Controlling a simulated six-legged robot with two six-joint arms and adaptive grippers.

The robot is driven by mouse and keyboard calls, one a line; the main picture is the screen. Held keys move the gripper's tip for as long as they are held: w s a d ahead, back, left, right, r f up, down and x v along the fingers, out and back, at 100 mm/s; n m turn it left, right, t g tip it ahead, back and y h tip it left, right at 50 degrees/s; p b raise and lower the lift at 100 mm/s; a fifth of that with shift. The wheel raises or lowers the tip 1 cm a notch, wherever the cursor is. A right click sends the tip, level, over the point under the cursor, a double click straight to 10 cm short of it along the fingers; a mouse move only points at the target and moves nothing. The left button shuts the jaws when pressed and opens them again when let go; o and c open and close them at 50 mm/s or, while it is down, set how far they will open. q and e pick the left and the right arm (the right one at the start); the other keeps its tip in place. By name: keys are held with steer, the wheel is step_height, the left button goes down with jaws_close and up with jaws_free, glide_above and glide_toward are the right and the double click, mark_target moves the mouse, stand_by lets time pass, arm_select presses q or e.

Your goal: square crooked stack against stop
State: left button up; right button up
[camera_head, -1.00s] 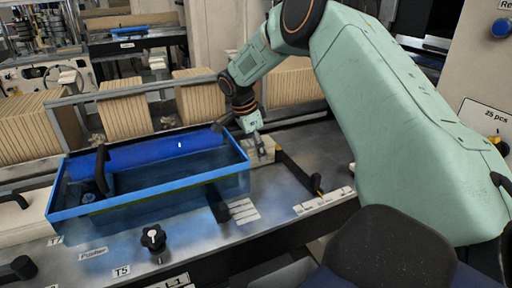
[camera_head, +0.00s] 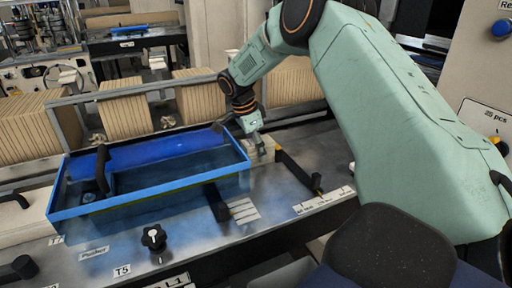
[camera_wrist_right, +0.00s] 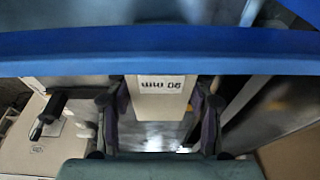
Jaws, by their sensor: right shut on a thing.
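My right gripper (camera_head: 258,149) is low over the metal table, just right of the blue-rimmed clear guard (camera_head: 150,199). A dark bar (camera_head: 296,170), perhaps the stop, lies right of the gripper. My left gripper is not in view.
Kraft stacks (camera_head: 124,118) stand upright along a rail behind the guard. A black knob (camera_head: 153,237) and a dark post (camera_head: 216,203) are in front. In the wrist view a blue edge (camera_wrist_right: 160,45) crosses close above the block. Bare table (camera_head: 280,200) lies right of the guard.

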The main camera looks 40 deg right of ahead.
steer(key=shift+a+f, duration=0.1)
stand_by(1.1)
steer(key=o, duration=1.2)
steer(key=shift+o, duration=0.2)
steer(key=v, duration=1.2)
steer(key=x, duration=1.1)
steer(key=shift+f, duration=0.2)
steer(key=shift+r+p, duration=0.2)
steer(key=shift+p, duration=0.15)
